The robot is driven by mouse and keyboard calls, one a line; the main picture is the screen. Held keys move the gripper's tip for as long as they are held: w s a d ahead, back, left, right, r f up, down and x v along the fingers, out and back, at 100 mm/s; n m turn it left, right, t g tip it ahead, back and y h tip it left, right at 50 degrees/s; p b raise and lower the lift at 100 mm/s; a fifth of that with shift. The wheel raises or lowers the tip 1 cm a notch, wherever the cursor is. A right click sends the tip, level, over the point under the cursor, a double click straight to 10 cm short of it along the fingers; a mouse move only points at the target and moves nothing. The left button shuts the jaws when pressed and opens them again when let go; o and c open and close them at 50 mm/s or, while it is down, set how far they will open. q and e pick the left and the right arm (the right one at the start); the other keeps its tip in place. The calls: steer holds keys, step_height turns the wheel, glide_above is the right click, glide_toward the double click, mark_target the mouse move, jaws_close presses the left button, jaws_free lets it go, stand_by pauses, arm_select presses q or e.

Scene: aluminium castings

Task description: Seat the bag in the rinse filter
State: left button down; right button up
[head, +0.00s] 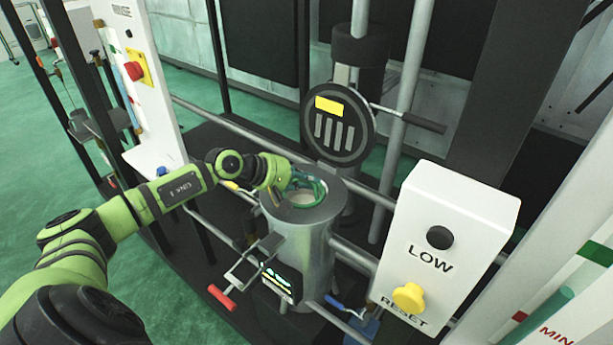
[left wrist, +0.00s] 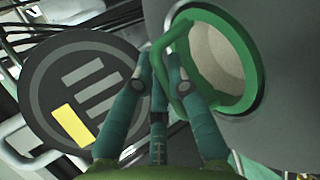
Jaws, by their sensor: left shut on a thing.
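The rinse filter (head: 304,255) is an upright grey metal cylinder with its top open; its flat grey top also shows in the left wrist view (left wrist: 288,35). The bag has a green ring and a pale inside (head: 304,197). The ring is at the filter's mouth, and its pale inside fills much of the left wrist view's upper right (left wrist: 217,62). I cannot tell whether the ring rests fully on its seat. My left gripper (head: 290,183) is shut on the bag's green handle (left wrist: 182,62) at the mouth's left side. My right gripper is not in view.
The filter's round dark lid (head: 340,125), with a yellow label, stands swung open behind the mouth. A white control box (head: 447,245) with a yellow reset button is close on the right. A red-handled clamp (head: 222,297) sticks out low at the front left. Grey pipes run alongside.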

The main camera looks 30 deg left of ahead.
arm_select(q)
steer(key=shift+f+b, duration=0.1)
steer(key=shift+b, duration=0.2)
steer(key=c, duration=1.2)
jaws_free()
